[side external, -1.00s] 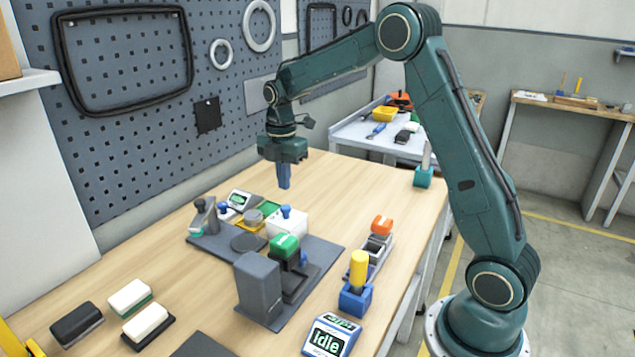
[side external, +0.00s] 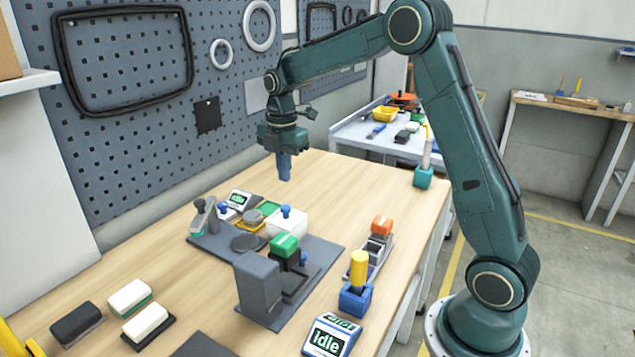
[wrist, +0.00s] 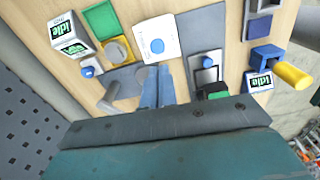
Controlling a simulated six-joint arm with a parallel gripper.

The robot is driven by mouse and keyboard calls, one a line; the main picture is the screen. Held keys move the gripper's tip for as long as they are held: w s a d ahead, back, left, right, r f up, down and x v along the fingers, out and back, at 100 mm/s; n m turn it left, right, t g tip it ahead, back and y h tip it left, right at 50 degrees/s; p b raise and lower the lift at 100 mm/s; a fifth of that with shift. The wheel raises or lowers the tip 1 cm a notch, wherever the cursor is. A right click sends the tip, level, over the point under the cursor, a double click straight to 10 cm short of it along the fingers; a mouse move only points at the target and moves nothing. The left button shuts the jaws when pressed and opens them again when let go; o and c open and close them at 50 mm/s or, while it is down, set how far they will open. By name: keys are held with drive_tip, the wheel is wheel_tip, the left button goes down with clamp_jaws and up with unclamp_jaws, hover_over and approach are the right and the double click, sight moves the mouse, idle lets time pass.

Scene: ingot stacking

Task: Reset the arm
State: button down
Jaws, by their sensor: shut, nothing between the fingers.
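My gripper (side external: 285,168) hangs above the wooden table (side external: 345,185), fingers pointing down and shut with nothing between them. It is well clear of the things below it. In the wrist view the blue fingers (wrist: 157,87) show close together at the middle, in front of the dark work plate. My arm bends over from its base at the right of the side view.
Below my gripper stand a white box with a blue knob (side external: 287,221), a green-topped block (side external: 285,245) and a grey post (side external: 258,287). A blue holder with a yellow handle (side external: 356,285) and an "Idle" display (side external: 328,338) stand nearer. Pegboard (side external: 120,130) rises behind.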

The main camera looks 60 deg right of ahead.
drive_tip(key=s+a+r+m+t, duration=0.1)
drive_tip(key=s+a+r+m, duration=0.4)
drive_tip(key=s+r, duration=0.2)
drive_tip(key=s+a+m+t, duration=0.1)
drive_tip(key=s+a+m, duration=0.1)
drive_tip(key=s+m, duration=0.2)
drive_tip(key=s+a+r+m+t, duration=0.1)
drive_tip(key=s+m, duration=0.3)
drive_tip(key=s, duration=0.6)
drive_tip(key=s+a+m+t, duration=0.2)
drive_tip(key=s+a+m, duration=0.1)
drive_tip(key=s, duration=0.5)
drive_tip(key=shift+a+r+m, duration=0.25)
drive_tip(key=shift+r+m, duration=0.05)
drive_tip(key=shift+m, duration=0.4)
